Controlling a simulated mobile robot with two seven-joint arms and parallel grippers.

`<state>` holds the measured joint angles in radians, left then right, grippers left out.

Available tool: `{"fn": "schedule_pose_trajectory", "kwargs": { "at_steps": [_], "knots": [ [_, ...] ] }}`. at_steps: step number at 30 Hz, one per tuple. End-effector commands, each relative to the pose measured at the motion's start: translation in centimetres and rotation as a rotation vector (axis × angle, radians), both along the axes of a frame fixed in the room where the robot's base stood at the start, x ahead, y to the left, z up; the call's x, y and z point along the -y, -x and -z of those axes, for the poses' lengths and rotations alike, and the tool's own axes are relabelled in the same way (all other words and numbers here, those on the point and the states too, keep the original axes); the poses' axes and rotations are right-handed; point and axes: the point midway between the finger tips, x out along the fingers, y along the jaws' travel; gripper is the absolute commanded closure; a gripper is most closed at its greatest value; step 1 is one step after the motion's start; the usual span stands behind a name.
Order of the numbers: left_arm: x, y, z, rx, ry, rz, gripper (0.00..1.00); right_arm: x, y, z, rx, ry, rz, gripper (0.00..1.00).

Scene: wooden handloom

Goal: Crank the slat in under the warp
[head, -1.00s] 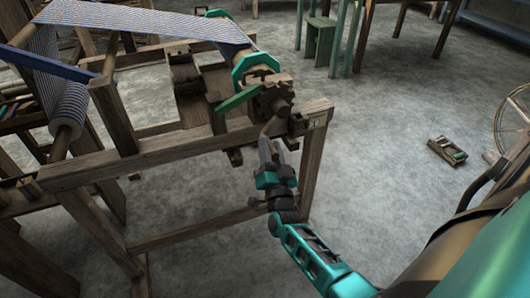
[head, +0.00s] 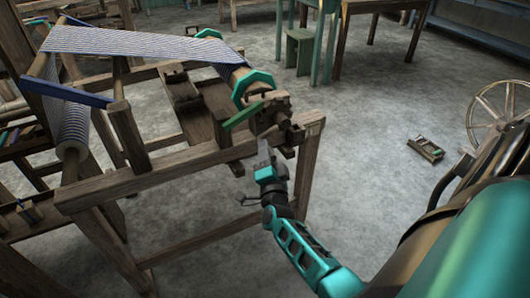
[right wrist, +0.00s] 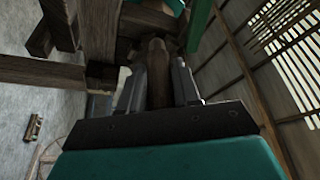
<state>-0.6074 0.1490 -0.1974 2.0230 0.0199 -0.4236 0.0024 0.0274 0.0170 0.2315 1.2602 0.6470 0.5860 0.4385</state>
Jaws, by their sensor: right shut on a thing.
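The warp (head: 140,42) is a blue-and-white striped sheet stretched over the top of the wooden loom. It runs to a beam with teal octagonal end discs (head: 253,88). A wooden crank hub (head: 270,112) sits at the near end of that beam. My right gripper (head: 264,153) is below the hub, beside the loom's front corner. In the right wrist view its two grey fingers are shut on the brown wooden crank handle (right wrist: 158,78). I cannot clearly pick out the slat; the beam's underside is hidden. My left gripper is not in view.
A green lever (head: 242,115) sticks out beside the hub. The loom's corner post (head: 305,165) stands right of my gripper. A small box (head: 426,148) and a spoked wheel (head: 500,105) are on the floor at right. Open floor lies between.

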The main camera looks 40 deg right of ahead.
Motion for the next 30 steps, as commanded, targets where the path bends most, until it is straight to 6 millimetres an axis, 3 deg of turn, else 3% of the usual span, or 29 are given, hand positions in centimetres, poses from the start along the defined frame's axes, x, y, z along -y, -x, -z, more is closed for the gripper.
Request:
{"fn": "schedule_pose_trajectory", "kwargs": {
  "at_steps": [17,30],
  "knots": [
    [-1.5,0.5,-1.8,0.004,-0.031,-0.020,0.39,-0.7,-0.3,-2.9,0.067,-0.266,-0.007,1.00],
    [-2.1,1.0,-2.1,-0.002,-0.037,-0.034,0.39,-0.5,-0.4,-4.1,0.070,-0.251,-0.005,1.00]
  ]
}}
